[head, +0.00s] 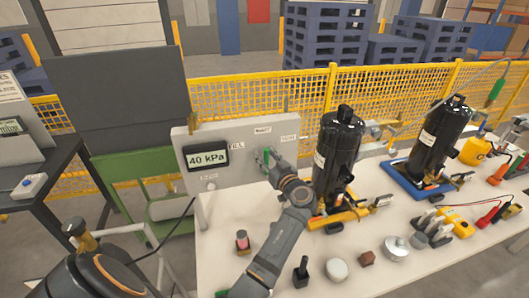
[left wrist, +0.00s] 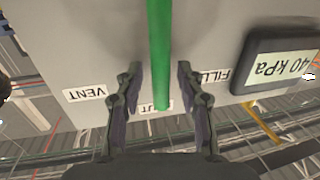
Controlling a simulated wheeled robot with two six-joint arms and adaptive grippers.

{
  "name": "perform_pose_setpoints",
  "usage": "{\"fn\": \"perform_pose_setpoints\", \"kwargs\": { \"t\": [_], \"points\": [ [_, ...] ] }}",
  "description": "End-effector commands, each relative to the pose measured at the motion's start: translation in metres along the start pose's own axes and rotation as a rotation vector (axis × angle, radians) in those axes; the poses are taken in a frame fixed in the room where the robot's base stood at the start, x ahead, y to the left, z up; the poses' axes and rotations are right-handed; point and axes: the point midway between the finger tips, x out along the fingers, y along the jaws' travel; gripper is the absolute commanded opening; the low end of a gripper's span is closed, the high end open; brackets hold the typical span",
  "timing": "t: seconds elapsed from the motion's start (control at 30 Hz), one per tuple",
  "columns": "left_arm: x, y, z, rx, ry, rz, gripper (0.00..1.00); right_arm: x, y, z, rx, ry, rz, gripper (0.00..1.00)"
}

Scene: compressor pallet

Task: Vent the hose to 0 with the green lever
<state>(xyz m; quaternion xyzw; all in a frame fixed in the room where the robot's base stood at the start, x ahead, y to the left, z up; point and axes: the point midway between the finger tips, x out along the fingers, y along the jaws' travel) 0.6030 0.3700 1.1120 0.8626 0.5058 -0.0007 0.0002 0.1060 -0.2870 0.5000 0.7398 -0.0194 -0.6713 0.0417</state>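The green lever (head: 266,157) is on the upright grey panel (head: 235,170). In the left wrist view the green lever (left wrist: 160,55) runs between my fingers, its end over the SHUT label (left wrist: 163,105). The VENT label (left wrist: 86,94) is at the left and the FILL label (left wrist: 214,75), partly covered by a finger, at the right. The display (head: 207,158) reads 40 kPa. My left gripper (left wrist: 160,75) is open around the lever, with a visible gap on each side. In the head view it is mostly hidden behind its wrist. My right gripper is not in view.
Two black compressors (head: 338,155) (head: 437,138) stand on the white table, right of the panel. A yellow mesh fence (head: 260,108) runs behind.

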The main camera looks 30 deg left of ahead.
Motion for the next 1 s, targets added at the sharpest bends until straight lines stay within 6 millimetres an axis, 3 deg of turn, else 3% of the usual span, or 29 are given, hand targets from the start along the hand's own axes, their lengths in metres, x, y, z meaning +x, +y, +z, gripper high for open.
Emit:
{"fn": "perform_pose_setpoints", "kwargs": {
  "t": [0.13, 0.4, 0.83, 1.0],
  "points": [
    [0.0, 0.0, 0.0, 0.0, 0.0, 0.0, 0.35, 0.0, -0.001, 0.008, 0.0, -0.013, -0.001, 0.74],
    [0.0, 0.0, 0.0, 0.0, 0.0, 0.0, 0.0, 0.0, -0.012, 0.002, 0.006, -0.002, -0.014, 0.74],
    [0.001, 0.0, 0.001, 0.005, 0.0, 0.0, 0.0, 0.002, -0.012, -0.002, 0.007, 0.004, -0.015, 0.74],
    [0.011, -0.003, 0.003, 0.042, 0.009, -0.001, 0.0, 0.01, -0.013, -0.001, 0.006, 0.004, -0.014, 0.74]
  ]
}}
